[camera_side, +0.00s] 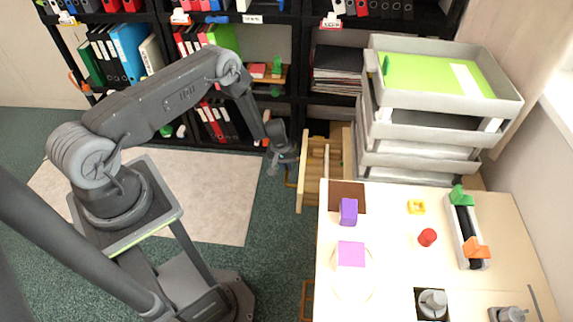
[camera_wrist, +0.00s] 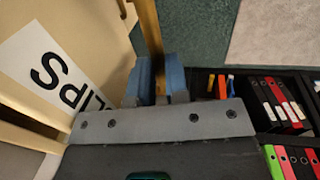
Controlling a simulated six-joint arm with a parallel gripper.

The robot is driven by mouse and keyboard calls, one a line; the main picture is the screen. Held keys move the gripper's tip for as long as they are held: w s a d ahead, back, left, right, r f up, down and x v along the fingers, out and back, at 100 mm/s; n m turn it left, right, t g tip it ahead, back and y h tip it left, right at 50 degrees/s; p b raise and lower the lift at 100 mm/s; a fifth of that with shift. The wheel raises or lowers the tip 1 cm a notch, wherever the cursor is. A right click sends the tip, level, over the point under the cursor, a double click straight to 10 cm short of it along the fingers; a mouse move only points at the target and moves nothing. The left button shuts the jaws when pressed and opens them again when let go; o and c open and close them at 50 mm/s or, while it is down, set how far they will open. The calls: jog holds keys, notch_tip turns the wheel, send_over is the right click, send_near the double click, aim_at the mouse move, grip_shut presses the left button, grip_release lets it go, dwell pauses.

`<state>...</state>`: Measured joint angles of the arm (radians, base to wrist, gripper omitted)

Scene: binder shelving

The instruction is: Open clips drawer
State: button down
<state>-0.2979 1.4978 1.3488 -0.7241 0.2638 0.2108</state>
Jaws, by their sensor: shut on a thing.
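The clips drawer (camera_side: 313,178) is a light wooden box beside the white table's left end. It stands partly out, and part of its divided inside shows. In the wrist view its pale front (camera_wrist: 28,105) fills the left side, with a white label (camera_wrist: 50,70) bearing large black letters, partly cut off. A yellow-brown wooden handle bar (camera_wrist: 149,28) runs between the two blue fingers. My gripper (camera_wrist: 160,80) is shut on this handle. In the side view my gripper (camera_side: 284,163) is at the drawer's left face, where its grip is hard to make out.
Stacked grey trays (camera_side: 440,130) stand behind. A black binder shelf (camera_side: 150,75) lines the back. Green floor (camera_side: 270,225) left of the drawer is clear.

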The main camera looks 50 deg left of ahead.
jog(key=s+a, duration=0.6)
jog(key=shift+s+a, duration=0.35)
jog(key=shift+a, duration=0.05)
jog(key=c, duration=1.1)
grip_release()
jog(key=r, duration=0.4)
jog(key=s+a+r, duration=0.1)
jog(key=r, duration=0.4)
jog(key=s+r, duration=0.1)
jog(key=r, duration=0.3)
jog(key=shift+a+r, duration=0.3)
jog(key=shift+a, duration=0.1)
